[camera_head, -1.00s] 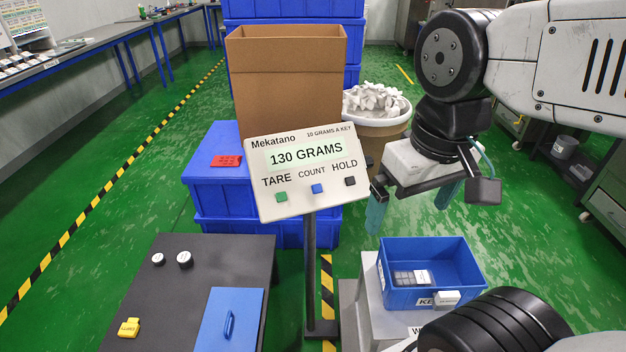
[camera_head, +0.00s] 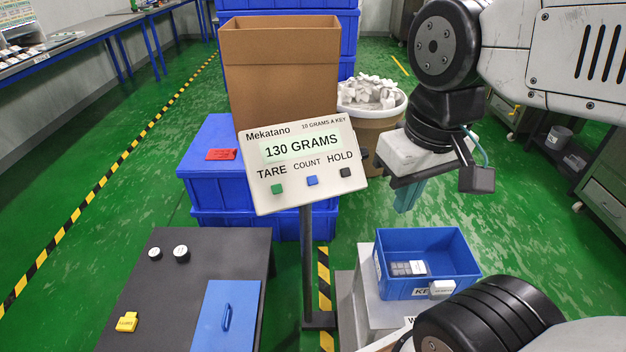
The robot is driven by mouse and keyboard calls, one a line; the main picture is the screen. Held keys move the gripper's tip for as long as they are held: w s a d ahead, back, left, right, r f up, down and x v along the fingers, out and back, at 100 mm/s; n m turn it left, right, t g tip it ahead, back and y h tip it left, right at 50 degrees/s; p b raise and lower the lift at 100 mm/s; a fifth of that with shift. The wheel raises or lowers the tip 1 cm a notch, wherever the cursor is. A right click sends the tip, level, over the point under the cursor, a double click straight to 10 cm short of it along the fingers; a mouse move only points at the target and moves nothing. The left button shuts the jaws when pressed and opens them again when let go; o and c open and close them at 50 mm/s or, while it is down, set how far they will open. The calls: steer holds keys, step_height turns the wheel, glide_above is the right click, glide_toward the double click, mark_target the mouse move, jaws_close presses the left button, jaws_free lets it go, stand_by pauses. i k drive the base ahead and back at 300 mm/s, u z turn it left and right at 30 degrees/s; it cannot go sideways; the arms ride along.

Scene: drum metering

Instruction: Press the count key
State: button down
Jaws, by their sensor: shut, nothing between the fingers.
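A white Mekatano panel (camera_head: 262,200) stands on a dark post and its display (camera_head: 303,145) reads 130 GRAMS. Under the word COUNT sits the blue count key (camera_head: 312,181). The green tare key (camera_head: 278,189) is to its left and the black hold key (camera_head: 345,172) to its right. My gripper (camera_head: 408,197) is shut and empty, pointing down, to the right of the panel and apart from it. The blue bin (camera_head: 448,254) below my gripper holds grey and white pieces.
A dark table (camera_head: 190,262) with two white-topped pieces, a yellow block (camera_head: 127,321) and a blue lid (camera_head: 243,295) stands at the lower left. A cardboard box (camera_head: 283,80), blue crates (camera_head: 205,180) and a drum (camera_head: 377,130) of white pieces stand behind the panel.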

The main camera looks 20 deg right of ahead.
mark_target(312, 180)
steer(key=u, duration=0.4)
steer(key=k, duration=1.5)
steer(key=z, duration=1)
steer(key=i, duration=1)
